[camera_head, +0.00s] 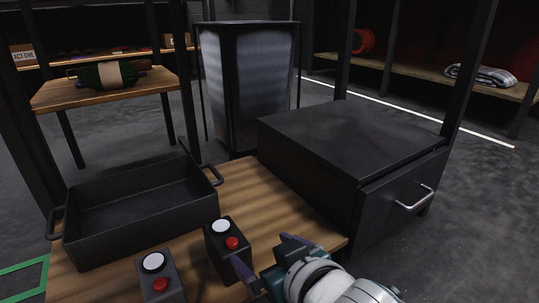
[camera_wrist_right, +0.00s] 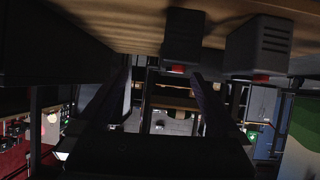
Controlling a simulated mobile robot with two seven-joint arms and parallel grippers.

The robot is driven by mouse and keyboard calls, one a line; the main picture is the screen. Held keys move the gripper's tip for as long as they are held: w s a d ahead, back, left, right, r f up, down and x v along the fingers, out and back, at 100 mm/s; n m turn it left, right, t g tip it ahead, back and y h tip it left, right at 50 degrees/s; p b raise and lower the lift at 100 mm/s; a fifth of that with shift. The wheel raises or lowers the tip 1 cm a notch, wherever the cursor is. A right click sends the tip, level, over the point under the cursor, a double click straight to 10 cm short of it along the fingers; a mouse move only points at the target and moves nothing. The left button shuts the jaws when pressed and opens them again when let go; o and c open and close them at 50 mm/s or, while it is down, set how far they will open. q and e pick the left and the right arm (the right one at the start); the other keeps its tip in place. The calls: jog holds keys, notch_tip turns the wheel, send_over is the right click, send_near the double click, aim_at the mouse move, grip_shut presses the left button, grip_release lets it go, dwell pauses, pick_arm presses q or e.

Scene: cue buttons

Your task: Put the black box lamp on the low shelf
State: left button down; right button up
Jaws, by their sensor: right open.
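A black box lamp (camera_head: 222,262) with a white dome and a red button stands upright on the wooden table. A greyer box (camera_head: 165,288) of the same kind stands to its left. My right gripper (camera_head: 268,258) is open, its purple fingers spread just right of the black box lamp; nothing is between them. One finger shows close beside that box; I cannot tell whether it touches. In the right wrist view the scene is upside down: the black box lamp (camera_wrist_right: 185,35) and the greyer box (camera_wrist_right: 258,45) hang at the top, beyond the open fingers (camera_wrist_right: 160,105). My left gripper is out of view.
A black tray (camera_head: 80,242) with handles fills the table's left side. A black drawer cabinet (camera_head: 345,145) stands at the right. A low wooden shelf (camera_head: 55,98) at the back left holds a green bundle (camera_head: 105,75). Another shelf (camera_head: 430,78) at the back right holds a folded cloth (camera_head: 480,75).

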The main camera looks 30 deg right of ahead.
jog(key=s+r+n+g, duration=0.1)
jog(key=s+r+g, duration=0.2)
jog(key=s, duration=0.8)
jog(key=s+r+n+g, duration=0.1)
jog(key=s+r+g, duration=0.2)
jog(key=s, duration=0.8)
jog(key=g, duration=0.2)
jog(key=shift+s+d+r+g+y, duration=0.15)
jog(key=shift+s+d+g+y, duration=0.15)
jog(key=shift+s+d, duration=0.1)
jog(key=shift+w, duration=0.1)
